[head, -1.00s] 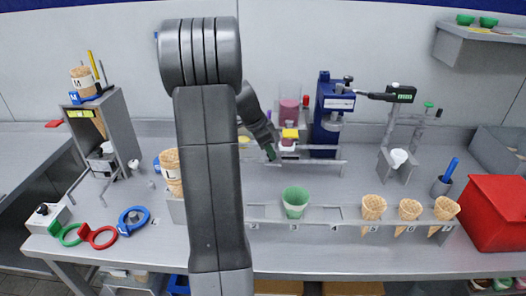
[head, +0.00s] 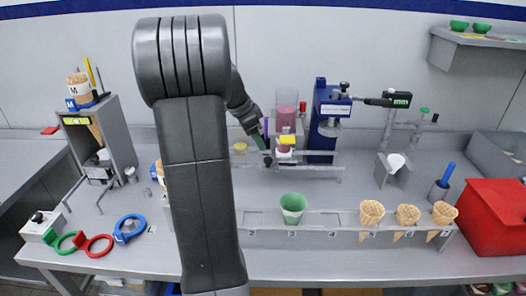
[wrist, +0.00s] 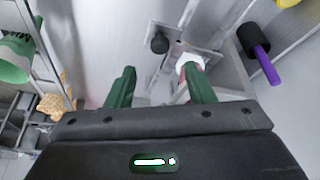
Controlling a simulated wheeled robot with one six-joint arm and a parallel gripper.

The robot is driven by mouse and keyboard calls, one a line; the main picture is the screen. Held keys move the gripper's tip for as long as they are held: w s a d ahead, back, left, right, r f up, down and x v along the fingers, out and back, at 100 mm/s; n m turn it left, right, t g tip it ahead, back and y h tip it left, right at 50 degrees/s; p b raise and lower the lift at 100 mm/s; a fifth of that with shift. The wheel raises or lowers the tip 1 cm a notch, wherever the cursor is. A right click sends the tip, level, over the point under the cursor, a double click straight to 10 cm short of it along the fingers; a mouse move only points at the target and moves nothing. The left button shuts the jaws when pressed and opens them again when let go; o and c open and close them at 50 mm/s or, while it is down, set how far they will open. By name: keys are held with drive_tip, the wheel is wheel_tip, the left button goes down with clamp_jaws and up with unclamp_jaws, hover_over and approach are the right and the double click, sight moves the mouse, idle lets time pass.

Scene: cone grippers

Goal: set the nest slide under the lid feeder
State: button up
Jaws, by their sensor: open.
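My gripper (head: 267,158) is open, with its green fingers low over the rail at the back of the bench. In the wrist view my gripper (wrist: 155,85) has a round black knob (wrist: 159,43) ahead of the gap between its fingers, apart from them. The knob stands on a grey metal plate (wrist: 180,40), which looks like the nest slide. A white and pink piece (wrist: 188,63) shows beside the right fingertip. The clear tube with pink contents (head: 287,118), likely the lid feeder, stands behind a yellow block (head: 287,140). What lies under the tube is hidden.
A blue press (head: 322,125) stands right of the tube. A purple handle (head: 266,128) is close to my gripper. A front rack holds a green cup (head: 293,207) and several cones (head: 407,214). A red box (head: 497,210) is at the right.

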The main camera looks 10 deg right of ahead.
sight(266, 159)
drive_tip(key=v, duration=0.6)
drive_tip(key=x, duration=1.3)
drive_tip(key=shift+d+f+p, duration=0.1)
drive_tip(key=shift+f+p, duration=0.15)
drive_tip(key=shift+p, duration=0.05)
drive_tip(key=shift+w+f, duration=0.15)
drive_tip(key=shift+f, duration=0.05)
drive_tip(key=shift+w+a+p, duration=0.25)
drive_tip(key=shift+a+p, duration=0.15)
drive_tip(key=shift+a, duration=0.65)
